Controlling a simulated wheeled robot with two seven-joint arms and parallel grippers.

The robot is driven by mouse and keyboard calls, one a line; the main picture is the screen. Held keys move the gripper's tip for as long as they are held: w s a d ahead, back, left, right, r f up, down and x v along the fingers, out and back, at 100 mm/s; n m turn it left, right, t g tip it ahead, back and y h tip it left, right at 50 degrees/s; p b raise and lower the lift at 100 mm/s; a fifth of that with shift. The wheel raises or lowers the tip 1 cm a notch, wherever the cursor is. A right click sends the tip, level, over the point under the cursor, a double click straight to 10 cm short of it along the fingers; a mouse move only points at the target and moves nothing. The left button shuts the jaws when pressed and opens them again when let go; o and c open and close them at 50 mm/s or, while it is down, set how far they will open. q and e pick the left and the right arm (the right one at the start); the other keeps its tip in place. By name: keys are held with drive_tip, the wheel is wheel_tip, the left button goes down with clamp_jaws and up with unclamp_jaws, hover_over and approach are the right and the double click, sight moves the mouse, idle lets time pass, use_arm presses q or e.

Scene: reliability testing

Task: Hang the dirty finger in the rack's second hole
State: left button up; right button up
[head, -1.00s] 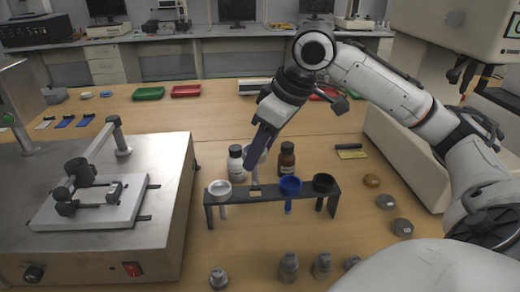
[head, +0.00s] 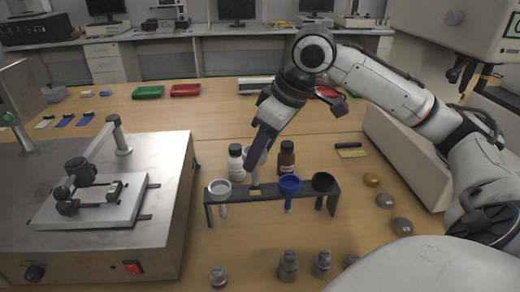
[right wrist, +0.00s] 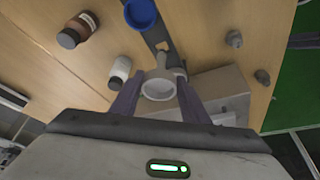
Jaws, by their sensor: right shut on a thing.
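The dirty finger (head: 263,157), a pale cup with a stem, is held in my right gripper (head: 257,160); in the head view the gripper's dark finger covers part of it. In the right wrist view the cup (right wrist: 158,89) sits between the two fingertips (right wrist: 157,84). The dark rack (head: 267,191) stands below. The stem is over the rack's second hole from the left; whether it has entered cannot be told. A white finger (head: 220,190) hangs at the left end, a blue one (head: 290,185) third, a black one (head: 323,182) at the right end. My left gripper is not in view.
A white bottle (head: 236,164) and a brown bottle (head: 286,160) stand close behind the rack. A metal machine (head: 160,220) is to the left. Several grey weights, one here (head: 288,265), stand in front and to the right. Bare table lies between rack and front weights.

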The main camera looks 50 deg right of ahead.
drive_tip(key=shift+f+b, duration=0.95)
drive_tip(key=shift+f, duration=0.8)
drive_tip(key=shift+f, duration=0.15)
drive_tip(key=shift+f+b, duration=0.9)
drive_tip(key=shift+f, duration=0.65)
drive_tip(key=shift+f, duration=0.1)
drive_tip(key=shift+f, duration=0.55)
drive_tip(key=o, duration=1.7)
